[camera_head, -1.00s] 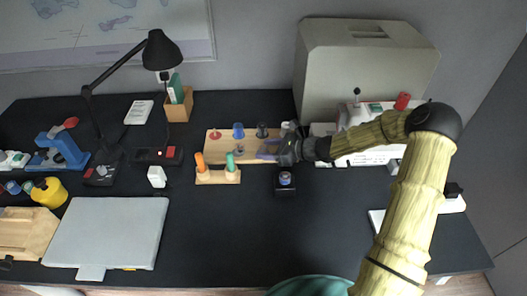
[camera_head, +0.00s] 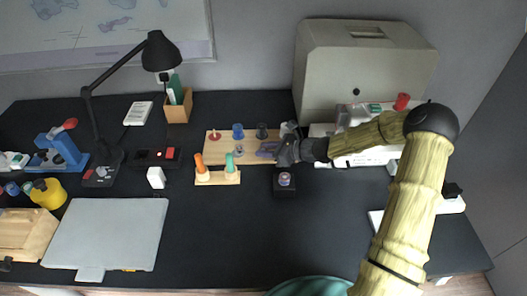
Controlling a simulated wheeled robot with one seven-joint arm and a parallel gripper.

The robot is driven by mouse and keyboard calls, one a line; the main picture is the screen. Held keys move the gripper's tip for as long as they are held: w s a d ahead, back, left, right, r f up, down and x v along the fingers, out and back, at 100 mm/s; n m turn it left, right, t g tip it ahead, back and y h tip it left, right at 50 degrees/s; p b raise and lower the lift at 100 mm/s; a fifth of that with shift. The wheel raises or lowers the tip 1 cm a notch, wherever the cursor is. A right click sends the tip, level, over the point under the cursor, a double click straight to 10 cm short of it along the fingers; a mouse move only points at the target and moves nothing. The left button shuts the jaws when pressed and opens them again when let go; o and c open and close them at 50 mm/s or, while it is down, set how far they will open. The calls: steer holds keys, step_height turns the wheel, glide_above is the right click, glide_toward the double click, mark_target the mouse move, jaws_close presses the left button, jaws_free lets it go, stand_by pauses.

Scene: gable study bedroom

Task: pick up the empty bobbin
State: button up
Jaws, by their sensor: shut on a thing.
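My gripper (camera_head: 268,150) reaches in from the right, low over the right part of a wooden bobbin board (camera_head: 222,157). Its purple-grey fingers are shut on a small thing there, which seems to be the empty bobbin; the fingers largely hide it. I cannot tell whether it is clear of the board. On the board beside it stand a red bobbin (camera_head: 214,135), a blue one (camera_head: 238,131), a dark one (camera_head: 262,131) and a small greyish one (camera_head: 240,150).
A small black block with a bobbin on it (camera_head: 285,180) stands just in front of my gripper. A wooden stand with orange and green handles (camera_head: 217,177) is front left. A big beige case (camera_head: 365,65) and white machine (camera_head: 375,157) stand right. The front middle desk is clear.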

step_height(320, 180, up, 10)
steer(key=p, duration=0.1)
steer(key=shift+p, duration=0.35)
stand_by(0.6)
